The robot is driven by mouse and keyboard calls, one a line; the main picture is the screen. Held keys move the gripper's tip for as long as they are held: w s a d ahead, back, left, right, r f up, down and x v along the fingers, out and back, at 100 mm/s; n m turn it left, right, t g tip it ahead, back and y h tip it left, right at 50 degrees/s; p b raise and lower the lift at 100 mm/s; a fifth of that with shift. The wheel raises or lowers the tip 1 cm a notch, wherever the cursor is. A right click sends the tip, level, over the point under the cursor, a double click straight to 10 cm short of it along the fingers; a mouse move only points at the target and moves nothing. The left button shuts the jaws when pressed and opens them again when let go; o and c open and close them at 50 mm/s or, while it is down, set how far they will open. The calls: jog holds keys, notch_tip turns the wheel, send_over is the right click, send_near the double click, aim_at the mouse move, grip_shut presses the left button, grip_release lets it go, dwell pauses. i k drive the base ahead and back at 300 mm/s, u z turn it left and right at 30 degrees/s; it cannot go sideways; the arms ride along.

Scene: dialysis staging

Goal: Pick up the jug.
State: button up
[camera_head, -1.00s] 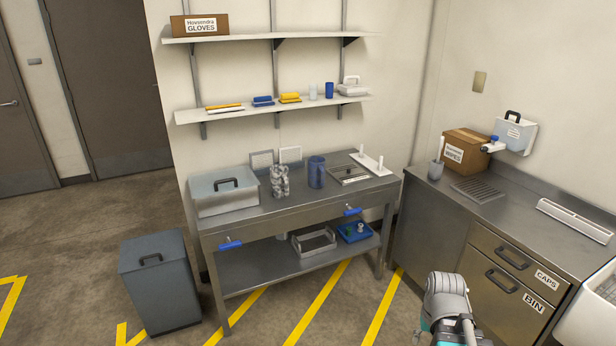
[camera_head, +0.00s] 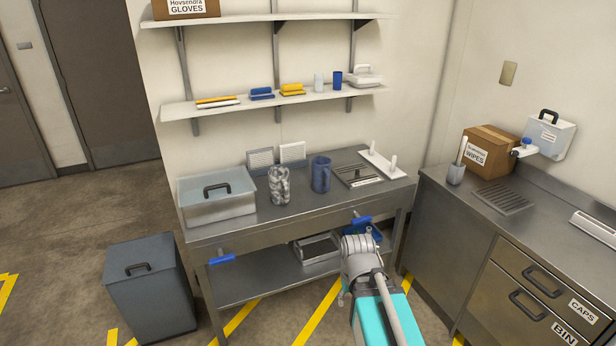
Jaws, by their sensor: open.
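Two jug-like vessels stand upright on the steel table (camera_head: 235,228). One is a blue jug (camera_head: 321,175) with a handle on its right side. The other is a clear, mottled grey jug (camera_head: 279,187) just to its left, also with a handle. I cannot tell which one the task means. My arm reaches up from the bottom of the picture in front of the table, right of both jugs. Its grey joint is apart from them. My gripper's fingers do not show.
A lidded clear bin (camera_head: 216,197) stands left of the jugs, and a grooved tray (camera_head: 357,174) right of them. A shelf (camera_head: 230,106) hangs above. A side counter (camera_head: 460,205) stands right, a grey bin (camera_head: 150,285) left.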

aim_at(321, 167)
jog(key=z, duration=0.1)
jog(key=i, duration=1.15)
jog(key=z, duration=0.45)
